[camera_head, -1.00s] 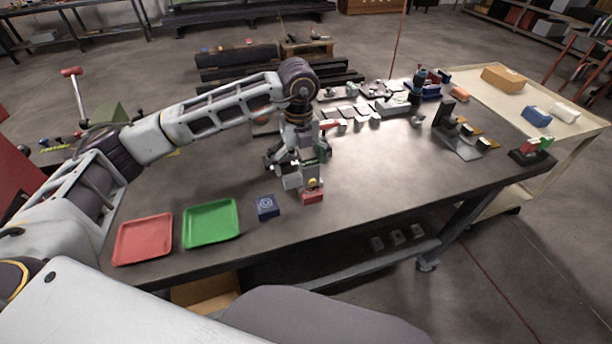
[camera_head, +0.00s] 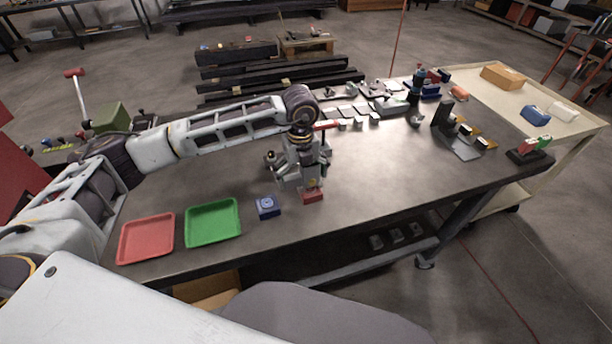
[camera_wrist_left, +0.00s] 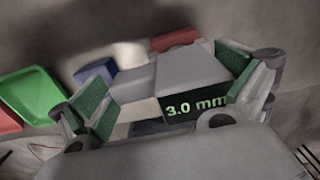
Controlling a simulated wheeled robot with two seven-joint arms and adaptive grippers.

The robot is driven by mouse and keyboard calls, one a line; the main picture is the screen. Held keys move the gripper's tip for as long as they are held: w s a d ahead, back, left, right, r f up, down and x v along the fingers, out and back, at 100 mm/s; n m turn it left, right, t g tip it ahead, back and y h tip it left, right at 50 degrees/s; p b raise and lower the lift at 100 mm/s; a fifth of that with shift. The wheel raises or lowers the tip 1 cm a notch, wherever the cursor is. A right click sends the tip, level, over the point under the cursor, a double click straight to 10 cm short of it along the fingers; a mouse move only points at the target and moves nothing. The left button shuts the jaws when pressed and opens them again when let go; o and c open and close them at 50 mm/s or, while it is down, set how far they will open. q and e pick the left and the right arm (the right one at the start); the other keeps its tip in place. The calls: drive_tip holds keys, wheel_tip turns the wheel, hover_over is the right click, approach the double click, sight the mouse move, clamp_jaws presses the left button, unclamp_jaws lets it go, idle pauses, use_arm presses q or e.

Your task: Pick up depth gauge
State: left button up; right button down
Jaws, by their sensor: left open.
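A grey block with a dark green face reading "3.0 mm" (camera_wrist_left: 195,105), which looks like the depth gauge, lies between the fingers of my left gripper in the left wrist view. My left gripper (camera_head: 302,180) is open, pointing down around it, one green-padded finger on each side (camera_wrist_left: 168,68). I cannot tell whether the pads touch it. In the head view the gripper largely hides the gauge, and a red block (camera_head: 313,197) shows at its foot. The red block also shows beyond the gauge in the wrist view (camera_wrist_left: 174,39). My right gripper is not in view.
A blue block (camera_head: 267,207), green tray (camera_head: 213,235) and red tray (camera_head: 121,243) stand left of the gripper on the dark table (camera_head: 375,195). Several small metal parts line the back. A black stand (camera_head: 442,117) is at right. The table's front middle is clear.

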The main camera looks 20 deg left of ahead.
use_arm(q)
drive_tip(key=c, duration=1.1)
drive_tip(key=shift+r, duration=0.6)
wheel_tip(320, 180, up, 8)
drive_tip(key=shift+f+b, duration=0.2)
drive_tip(key=shift+b, duration=0.6)
drive_tip(key=shift+r, duration=0.7)
